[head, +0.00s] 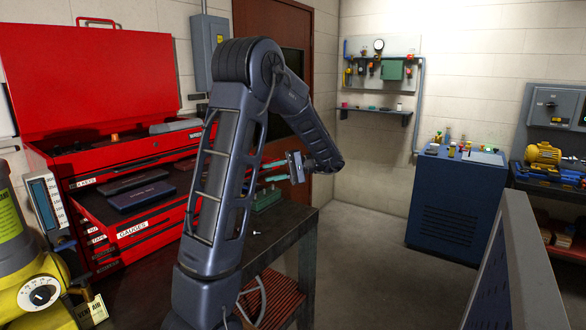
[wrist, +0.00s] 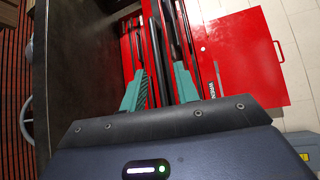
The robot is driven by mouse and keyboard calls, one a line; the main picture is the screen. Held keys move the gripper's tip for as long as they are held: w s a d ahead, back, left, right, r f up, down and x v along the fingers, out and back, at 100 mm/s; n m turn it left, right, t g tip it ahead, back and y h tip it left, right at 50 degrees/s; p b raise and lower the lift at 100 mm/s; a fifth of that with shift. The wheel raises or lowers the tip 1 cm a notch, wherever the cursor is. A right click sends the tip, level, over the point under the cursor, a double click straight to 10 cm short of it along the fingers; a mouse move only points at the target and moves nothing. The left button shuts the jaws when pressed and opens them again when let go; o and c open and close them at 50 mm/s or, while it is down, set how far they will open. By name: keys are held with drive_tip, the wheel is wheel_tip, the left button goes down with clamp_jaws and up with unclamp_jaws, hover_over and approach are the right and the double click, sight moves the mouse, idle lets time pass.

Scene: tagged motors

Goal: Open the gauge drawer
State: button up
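The red tool chest (head: 160,148) stands at the left with its lid up. The drawer labelled GAUGES (head: 132,229) stands out from the chest front, and dark flat cases (head: 140,195) lie in it. My gripper (head: 266,171) is to the right of the chest, its teal fingers pointing left toward it. In the wrist view my gripper (wrist: 160,88) has its fingers apart, with dark bars and red drawer fronts beyond the gap. No held thing shows between them. My arm hides the right end of the GAUGES drawer in the head view.
A dark bench (head: 290,235) carries the chest and a green object (head: 265,198). A yellow device (head: 40,290) stands at the near left. A blue cabinet (head: 452,200) is at the right. Open floor (head: 365,250) lies between bench and cabinet.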

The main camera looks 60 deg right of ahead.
sight(260, 174)
drive_tip(key=v, duration=0.6)
idle(0.7)
drive_tip(key=shift+s+r, duration=0.1)
drive_tip(key=shift+r, duration=0.05)
drive_tip(key=shift+a, duration=0.2)
idle(0.5)
drive_tip(key=shift+x, duration=2.95)
drive_tip(key=shift+d, duration=0.3)
drive_tip(key=shift+x, duration=2.6)
drive_tip(key=shift+w, duration=0.5)
